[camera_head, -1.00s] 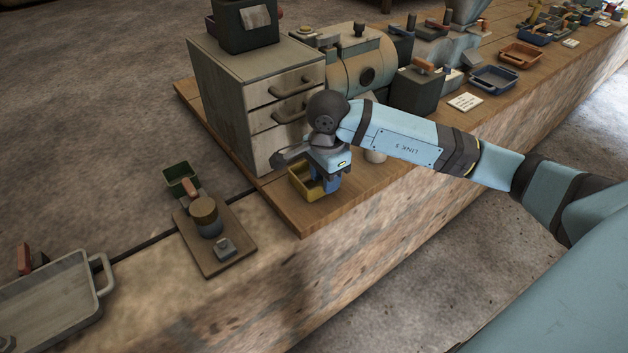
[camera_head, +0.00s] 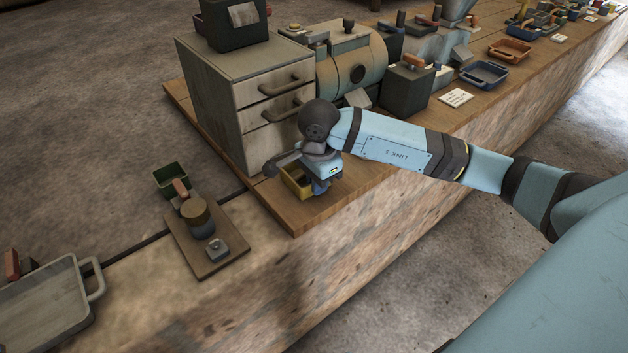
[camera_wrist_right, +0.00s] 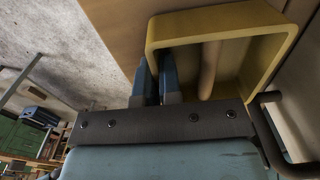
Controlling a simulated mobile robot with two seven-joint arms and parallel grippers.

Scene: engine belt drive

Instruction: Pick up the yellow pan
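The yellow pan (camera_head: 296,186) is a small open box on the wooden board in front of the drawer cabinet. My right gripper (camera_head: 322,186) is low at its right side, and my wrist hides part of it. In the right wrist view the yellow pan (camera_wrist_right: 262,75) is close ahead. The two blue fingers of my right gripper (camera_wrist_right: 156,80) are close together, one on each side of a pan wall, one inside and one outside. They look shut on that wall. A tan rod shows inside the pan. My left gripper is not in view.
The grey drawer cabinet (camera_head: 225,95) stands right behind the pan. A small board (camera_head: 215,262) with a round tan-topped item, a green box (camera_head: 171,178) and a grey tray (camera_head: 45,305) are to the left. The board's front edge is close to the pan.

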